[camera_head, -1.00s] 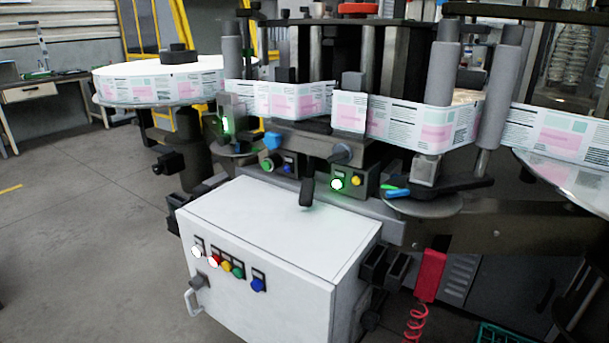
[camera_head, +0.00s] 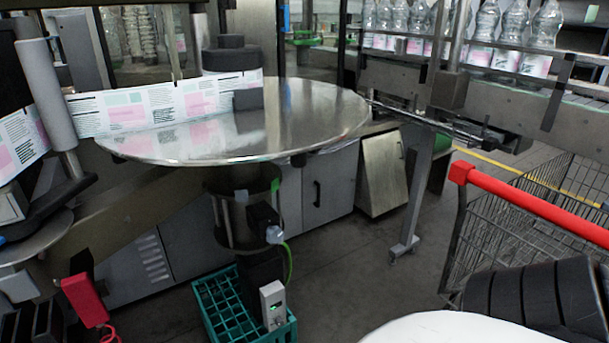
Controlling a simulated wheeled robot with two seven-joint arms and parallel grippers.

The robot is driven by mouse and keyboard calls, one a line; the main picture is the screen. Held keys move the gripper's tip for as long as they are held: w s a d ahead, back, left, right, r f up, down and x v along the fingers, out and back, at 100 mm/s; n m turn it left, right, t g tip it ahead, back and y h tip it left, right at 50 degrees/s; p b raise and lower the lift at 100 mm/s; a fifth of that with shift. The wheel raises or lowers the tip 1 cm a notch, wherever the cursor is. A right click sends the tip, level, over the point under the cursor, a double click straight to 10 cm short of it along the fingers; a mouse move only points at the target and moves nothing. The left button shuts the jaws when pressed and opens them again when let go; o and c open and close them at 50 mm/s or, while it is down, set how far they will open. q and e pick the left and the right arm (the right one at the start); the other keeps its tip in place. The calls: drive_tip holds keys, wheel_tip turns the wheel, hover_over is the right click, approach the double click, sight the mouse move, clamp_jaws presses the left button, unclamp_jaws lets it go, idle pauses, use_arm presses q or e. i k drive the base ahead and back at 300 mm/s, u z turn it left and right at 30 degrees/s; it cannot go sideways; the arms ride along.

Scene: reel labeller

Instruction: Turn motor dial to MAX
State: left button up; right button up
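A dark cylindrical motor unit (camera_head: 240,205) hangs under the large round metal disc (camera_head: 300,115) of the labeller. Below it stands a small light grey box (camera_head: 273,305) with a small green-lit patch on its front. It is at the bottom centre, in front of or over the green crate (camera_head: 207,305); I cannot tell which. I cannot make out a dial or a MAX mark on the motor or the box at this size. Neither of my grippers is in view.
A white rounded surface (camera_head: 460,328) fills the bottom right. A metal post (camera_head: 413,200) stands right of the disc. Grey floor is open between post and cart.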

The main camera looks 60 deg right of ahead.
sight(279, 322)
drive_tip(key=z, duration=2.05)
drive_tip(key=k, duration=0.7)
drive_tip(key=u, duration=1.15)
drive_tip(key=i, duration=1)
